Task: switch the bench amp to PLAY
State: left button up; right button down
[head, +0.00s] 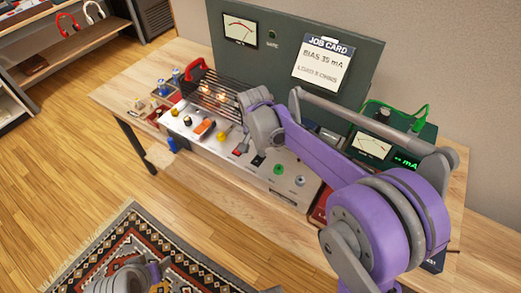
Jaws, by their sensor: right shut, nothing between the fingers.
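The bench amp (222,146) stands on the wooden bench with its silver front panel facing me. The panel carries several knobs and switches, among them an orange-red switch (204,127), a yellow knob (222,138), a black switch (258,160) and a green knob (278,169). Glowing tubes (208,92) sit behind it under a wire cage. My right gripper (242,148) is shut and empty, low over the middle of the panel. I cannot tell whether it touches a control. The PLAY marking is too small to read. Only part of my left arm shows at the bottom left; its gripper is not visible.
A dark backboard with a meter (240,31) and a job card (322,62) rises behind the amp. A green meter box (378,146) stands to the right. Small bottles (176,76) and parts lie on the bench's left. A patterned rug (110,240) covers the floor in front.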

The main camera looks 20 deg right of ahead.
jog(key=shift+s+a, duration=0.1)
jog(key=shift+s+a, duration=0.15)
jog(key=shift+a, duration=0.1)
jog(key=shift+s+a+r, duration=0.2)
jog(key=shift+s+a, duration=0.05)
jog(key=shift+a, duration=0.05)
